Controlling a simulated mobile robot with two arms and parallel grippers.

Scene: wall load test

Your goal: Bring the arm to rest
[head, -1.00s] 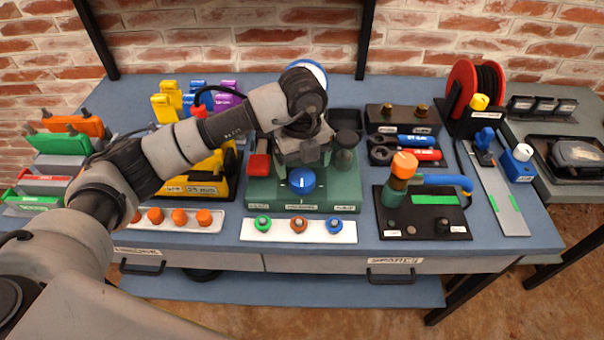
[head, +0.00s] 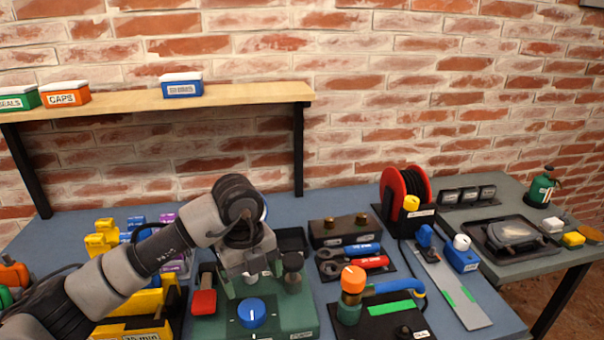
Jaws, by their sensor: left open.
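My left arm comes in from the left in the head view, and its gripper (head: 250,272) points down over the green test block (head: 210,326). The gripper is open, and I see nothing held in it. A blue knob (head: 252,313) on the block shows just in front of the gripper. A red-handled piece (head: 204,300) stands to its left and a dark round-topped post (head: 293,270) to its right. The wrist hides the back of the block. My right gripper is not in view.
A wooden shelf (head: 240,94) with labelled boxes is on the brick wall behind. Right of the block are a black tray with red and blue tools (head: 352,262), an orange-capped valve (head: 354,280) and a red reel (head: 405,188). A grey side table (head: 535,271) stands farther right.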

